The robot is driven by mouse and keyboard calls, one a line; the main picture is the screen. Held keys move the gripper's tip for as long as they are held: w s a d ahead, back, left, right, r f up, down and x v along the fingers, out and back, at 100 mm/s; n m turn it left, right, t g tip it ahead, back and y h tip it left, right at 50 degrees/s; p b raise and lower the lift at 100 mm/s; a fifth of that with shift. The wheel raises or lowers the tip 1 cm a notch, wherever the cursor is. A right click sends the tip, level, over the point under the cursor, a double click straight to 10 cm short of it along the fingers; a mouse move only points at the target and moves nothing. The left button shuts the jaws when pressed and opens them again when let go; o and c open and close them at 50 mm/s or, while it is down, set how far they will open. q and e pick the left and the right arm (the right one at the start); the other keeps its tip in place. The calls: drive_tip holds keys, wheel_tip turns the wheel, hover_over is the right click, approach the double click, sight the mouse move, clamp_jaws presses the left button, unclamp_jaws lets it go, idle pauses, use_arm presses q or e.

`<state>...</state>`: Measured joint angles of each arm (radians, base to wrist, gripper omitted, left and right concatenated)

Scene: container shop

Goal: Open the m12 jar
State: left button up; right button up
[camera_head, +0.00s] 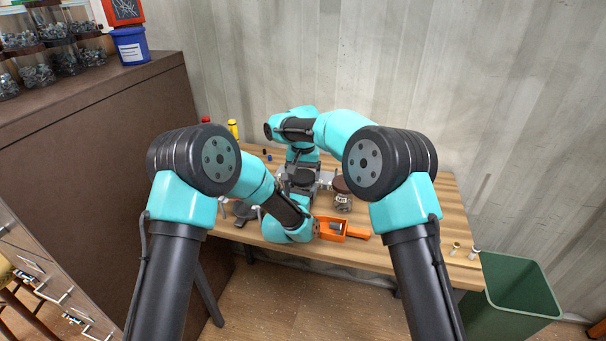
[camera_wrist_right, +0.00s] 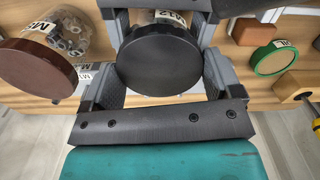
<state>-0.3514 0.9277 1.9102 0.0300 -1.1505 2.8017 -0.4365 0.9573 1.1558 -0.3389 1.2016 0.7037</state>
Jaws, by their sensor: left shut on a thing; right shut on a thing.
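The M12 jar has a round black lid (camera_wrist_right: 160,60) and a clear body (camera_wrist_right: 160,17) with a white label, in the right wrist view. My right gripper (camera_wrist_right: 160,75) is shut with its grey fingers on either side of the lid. My left gripper (camera_wrist_right: 162,20) comes from the opposite side, shut around the jar body below the lid, partly hidden. In the head view both grippers meet at the black lid (camera_head: 303,178) over the table, and the arms hide most of the jar. Whether the lid is loose cannot be told.
A brown-lidded jar (camera_head: 342,193) stands close to the right on the wooden table (camera_head: 420,215); its lid shows in the wrist view (camera_wrist_right: 37,67). A green-topped round thing (camera_wrist_right: 274,57) lies nearby. A green bin (camera_head: 515,300) stands right.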

drive_tip(key=n, duration=0.7)
drive_tip(key=shift+n, duration=0.4)
drive_tip(key=n, duration=1.2)
drive_tip(key=shift+r+n, duration=0.1)
drive_tip(key=shift+n, duration=0.2)
drive_tip(key=n, duration=0.3)
drive_tip(key=shift+n, duration=0.4)
drive_tip(key=n, duration=0.3)
drive_tip(key=shift+n, duration=0.4)
drive_tip(key=shift+r, duration=1.2)
